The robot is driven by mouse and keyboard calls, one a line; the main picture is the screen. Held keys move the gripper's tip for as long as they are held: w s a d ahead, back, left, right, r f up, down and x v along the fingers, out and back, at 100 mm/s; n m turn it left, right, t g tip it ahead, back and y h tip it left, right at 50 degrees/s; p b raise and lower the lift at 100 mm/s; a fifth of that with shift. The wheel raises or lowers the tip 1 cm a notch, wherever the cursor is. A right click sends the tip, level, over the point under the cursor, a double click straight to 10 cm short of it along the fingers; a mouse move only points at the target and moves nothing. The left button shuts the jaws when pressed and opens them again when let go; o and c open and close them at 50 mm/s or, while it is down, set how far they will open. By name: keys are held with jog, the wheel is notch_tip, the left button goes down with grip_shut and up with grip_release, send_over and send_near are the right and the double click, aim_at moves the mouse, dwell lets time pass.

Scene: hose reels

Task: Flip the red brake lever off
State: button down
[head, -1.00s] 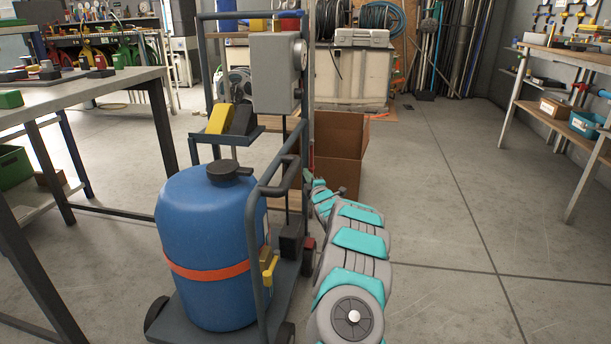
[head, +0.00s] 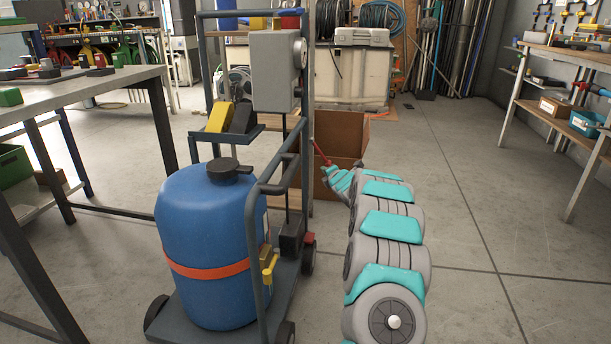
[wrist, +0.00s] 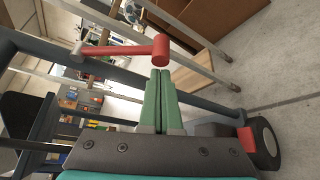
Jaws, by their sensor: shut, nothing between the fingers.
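The red brake lever (head: 321,152) slants down and to the right from the cart's right rear post in the head view. In the wrist view the lever (wrist: 120,50) lies across the picture, with its thick round red end (wrist: 161,50) just beyond my fingertips. My gripper (head: 328,170) is at the lower end of the lever in the head view. Its green fingers (wrist: 162,73) are pressed together with nothing between them. I cannot tell whether the fingertips touch the lever.
The cart carries a blue drum (head: 210,245) and a grey box (head: 275,72). A red piece (head: 309,238) sits by its wheel. A cardboard box (head: 342,130) stands behind my gripper. A workbench (head: 80,88) is at left. Floor at right is clear.

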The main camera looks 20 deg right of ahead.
jog(key=s+d+r+n+g+h+p, duration=0.2)
jog(key=d+r+n+p, duration=0.1)
jog(key=r+n+p, duration=0.1)
jog(key=r+p, duration=0.1)
jog(key=p, duration=0.1)
jog(key=shift+d+g+p, duration=0.2)
jog(key=shift+g+p, duration=0.15)
jog(key=shift+g, duration=0.05)
jog(key=shift+s, duration=0.15)
jog(key=shift+f, duration=0.15)
